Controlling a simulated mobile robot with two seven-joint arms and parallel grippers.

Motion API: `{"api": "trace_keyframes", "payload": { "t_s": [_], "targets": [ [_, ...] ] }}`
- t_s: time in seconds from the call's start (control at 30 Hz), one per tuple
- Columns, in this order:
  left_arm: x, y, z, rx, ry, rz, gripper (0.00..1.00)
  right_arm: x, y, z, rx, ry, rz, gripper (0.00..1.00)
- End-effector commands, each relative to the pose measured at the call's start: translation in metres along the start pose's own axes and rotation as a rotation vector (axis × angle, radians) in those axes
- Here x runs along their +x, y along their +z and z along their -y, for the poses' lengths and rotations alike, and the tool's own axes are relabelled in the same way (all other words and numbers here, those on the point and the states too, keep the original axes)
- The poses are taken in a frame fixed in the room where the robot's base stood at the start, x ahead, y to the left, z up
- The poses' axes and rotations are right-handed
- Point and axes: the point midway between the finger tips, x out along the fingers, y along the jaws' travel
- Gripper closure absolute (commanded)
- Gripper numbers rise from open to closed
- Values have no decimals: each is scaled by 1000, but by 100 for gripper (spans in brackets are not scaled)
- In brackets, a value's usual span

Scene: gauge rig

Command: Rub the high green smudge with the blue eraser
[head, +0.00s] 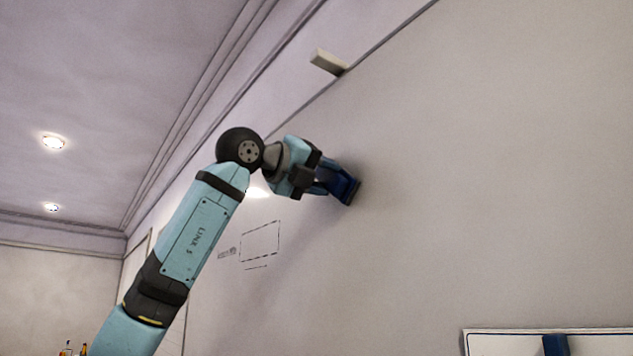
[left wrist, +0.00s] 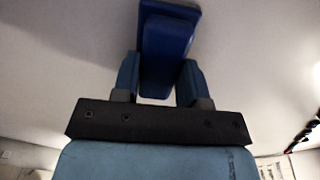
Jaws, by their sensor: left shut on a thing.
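The blue eraser (head: 345,188) is at the grey-white wall surface in the head view, its dark pad side toward the wall and seemingly against it. My left gripper (head: 325,179) is shut on the eraser's grip. In the left wrist view the eraser (left wrist: 168,45) sits between the two fingers of my left gripper (left wrist: 160,85), with its wider block beyond the fingertips. I see no green smudge in either view; the eraser and gripper may hide it. My right gripper is not in view.
Faint drawn marks, a dashed rectangle (head: 260,240) and a small scribble, show on the wall below the gripper. A small pale block (head: 326,61) juts out near the wall's top edge. A white-framed panel with a blue piece (head: 556,345) is at lower right. The wall to the right is bare.

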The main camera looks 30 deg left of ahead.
Motion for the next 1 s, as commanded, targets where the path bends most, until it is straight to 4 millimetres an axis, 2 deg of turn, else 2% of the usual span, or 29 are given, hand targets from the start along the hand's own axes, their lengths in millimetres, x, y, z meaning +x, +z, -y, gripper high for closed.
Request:
{"api": "trace_keyframes", "payload": {
  "t_s": [1.0],
  "targets": [
    [1, -48, 46, 2, -1, -1, 79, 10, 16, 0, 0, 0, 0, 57]
  ]
}}
